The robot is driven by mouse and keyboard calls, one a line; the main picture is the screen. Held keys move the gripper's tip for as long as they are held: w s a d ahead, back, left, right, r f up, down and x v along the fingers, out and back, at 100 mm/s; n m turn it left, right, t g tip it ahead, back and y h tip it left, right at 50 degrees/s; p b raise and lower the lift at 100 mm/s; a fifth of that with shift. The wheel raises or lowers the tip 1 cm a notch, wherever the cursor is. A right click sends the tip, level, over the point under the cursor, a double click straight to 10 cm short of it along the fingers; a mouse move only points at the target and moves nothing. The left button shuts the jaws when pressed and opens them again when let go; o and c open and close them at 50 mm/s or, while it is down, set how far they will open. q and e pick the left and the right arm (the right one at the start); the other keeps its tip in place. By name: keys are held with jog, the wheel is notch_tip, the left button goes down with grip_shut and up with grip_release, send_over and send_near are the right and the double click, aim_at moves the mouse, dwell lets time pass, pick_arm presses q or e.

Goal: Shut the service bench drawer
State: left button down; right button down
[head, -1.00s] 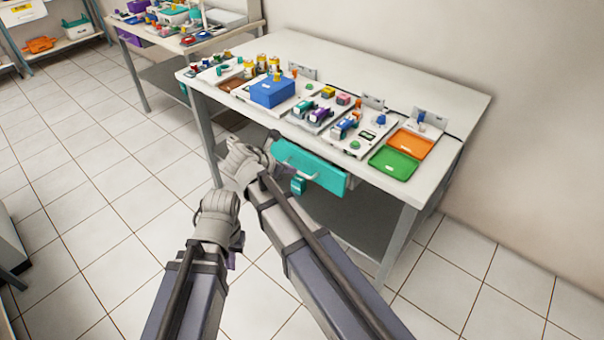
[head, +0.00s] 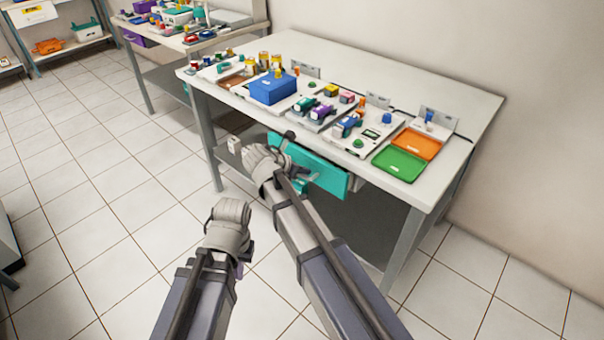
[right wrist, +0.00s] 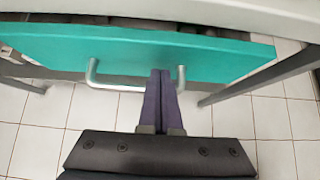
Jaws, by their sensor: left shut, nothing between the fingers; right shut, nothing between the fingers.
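The service bench drawer has a teal front (head: 325,172) under the bench top and stands somewhat out. In the right wrist view the teal front (right wrist: 225,55) spans the top, with a dark gap between it and the bench edge. Its silver bar handle (right wrist: 92,75) is there; my right gripper (right wrist: 161,73) is shut and empty, its purple fingertips at the front between the handle's two posts. I cannot tell if they touch it. In the head view my right gripper (head: 266,163) covers part of the drawer. My left gripper (head: 230,212) is shut, low over the floor, apart from the bench.
The white service bench (head: 460,95) carries a blue box (head: 273,90), a green tray (head: 398,164), an orange tray (head: 417,145) and several small items. A bench leg (head: 405,245) stands right of the drawer. Open tiled floor (head: 95,205) lies to the left.

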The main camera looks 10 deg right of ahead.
aim_at(311, 160)
jog(key=shift+w+d+f, duration=0.15)
jog(key=shift+d+f, duration=0.05)
jog(key=shift+f, duration=0.05)
jog(key=shift+r, duration=0.1)
jog(key=w+d, duration=0.1)
jog(key=d, duration=0.1)
jog(key=w+d, duration=0.1)
jog(key=w, duration=0.1)
jog(key=shift+d, duration=0.4)
jog(key=shift+d+r, duration=0.1)
jog(key=shift+r, duration=0.05)
